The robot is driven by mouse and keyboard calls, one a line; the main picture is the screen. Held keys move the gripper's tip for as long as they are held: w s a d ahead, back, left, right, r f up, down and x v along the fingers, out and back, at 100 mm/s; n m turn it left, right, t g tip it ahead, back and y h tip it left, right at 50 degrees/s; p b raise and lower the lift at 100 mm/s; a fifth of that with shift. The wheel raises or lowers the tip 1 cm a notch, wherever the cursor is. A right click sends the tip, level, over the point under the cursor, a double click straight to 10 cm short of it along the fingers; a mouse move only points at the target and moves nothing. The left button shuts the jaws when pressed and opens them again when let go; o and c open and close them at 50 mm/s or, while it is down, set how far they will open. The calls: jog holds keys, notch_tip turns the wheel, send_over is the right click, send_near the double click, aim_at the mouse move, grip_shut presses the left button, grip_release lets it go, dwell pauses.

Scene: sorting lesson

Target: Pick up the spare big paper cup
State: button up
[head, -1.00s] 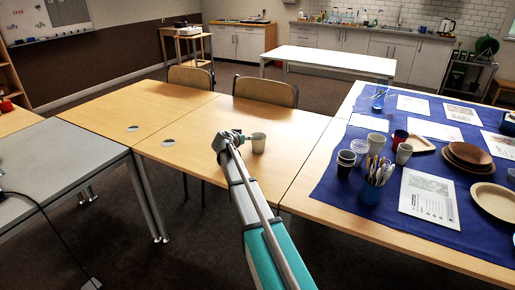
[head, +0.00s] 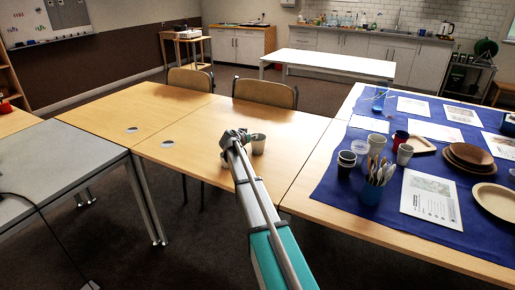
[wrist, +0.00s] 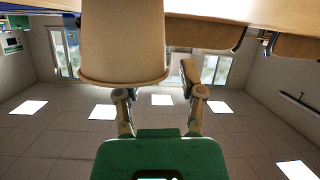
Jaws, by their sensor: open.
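A pale paper cup (head: 259,145) stands upright on the wooden table, near its right part. My gripper (head: 246,136) is right at the cup's left side in the head view. In the wrist view, which is upside down, the cup (wrist: 122,40) looms large and close, its rim toward the bottom of the picture. My gripper (wrist: 158,78) is open. One finger lies to the right of the cup, with a narrow gap. The other finger's tip is hidden by the cup, so I cannot tell whether that finger is behind it or inside it.
Two chairs (head: 265,90) stand behind the wooden table. The tabletop left of the cup (head: 175,110) is mostly clear.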

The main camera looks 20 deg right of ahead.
jog(key=shift+w+d+f, duration=0.2)
jog(key=shift+w+d, duration=0.15)
jog(key=shift+d, duration=0.05)
grip_shut()
dwell(0.4)
